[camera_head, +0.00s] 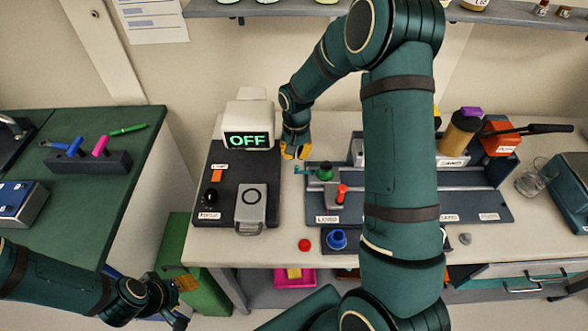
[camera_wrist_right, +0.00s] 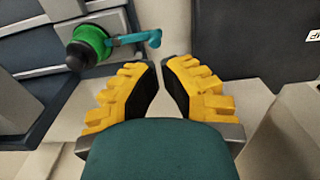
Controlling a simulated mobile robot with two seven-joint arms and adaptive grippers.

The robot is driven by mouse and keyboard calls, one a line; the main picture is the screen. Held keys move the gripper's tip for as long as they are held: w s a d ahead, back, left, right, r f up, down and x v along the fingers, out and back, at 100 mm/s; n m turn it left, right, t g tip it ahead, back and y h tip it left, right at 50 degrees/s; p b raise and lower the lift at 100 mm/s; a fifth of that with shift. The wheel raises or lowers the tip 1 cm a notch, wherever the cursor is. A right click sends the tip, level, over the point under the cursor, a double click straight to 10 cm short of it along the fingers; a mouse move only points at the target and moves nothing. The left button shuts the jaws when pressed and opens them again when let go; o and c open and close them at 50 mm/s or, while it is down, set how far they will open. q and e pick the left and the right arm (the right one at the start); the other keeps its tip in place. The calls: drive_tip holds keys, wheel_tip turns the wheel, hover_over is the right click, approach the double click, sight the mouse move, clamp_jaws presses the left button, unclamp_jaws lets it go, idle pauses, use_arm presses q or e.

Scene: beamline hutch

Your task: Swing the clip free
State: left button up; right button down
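A teal clip (camera_wrist_right: 135,44) reaches out sideways from a green round part with a dark end (camera_wrist_right: 90,44) in the right wrist view. In the head view the teal clip (camera_head: 300,169) shows small, left of the green part (camera_head: 325,173) on the grey fixture. My right gripper (camera_wrist_right: 160,63) has yellow fingers with a narrow gap between the tips and nothing between them. The clip's free end lies just beyond the tips, apart from them in the picture. In the head view my right gripper (camera_head: 296,152) points down beside the clip. My left gripper (camera_head: 183,296) is low at the left, its opening unclear.
A red knob (camera_head: 342,192), red cap (camera_head: 305,245) and blue knob (camera_head: 337,239) are nearby. My right arm hides the fixture's middle. A green bench (camera_head: 130,180) is at left.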

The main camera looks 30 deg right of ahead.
drive_tip(key=shift+f, duration=0.15)
drive_tip(key=shift+f+b, duration=0.35)
drive_tip(key=shift+b, duration=0.05)
drive_tip(key=shift+f+b, duration=1.05)
drive_tip(key=shift+f, duration=0.15)
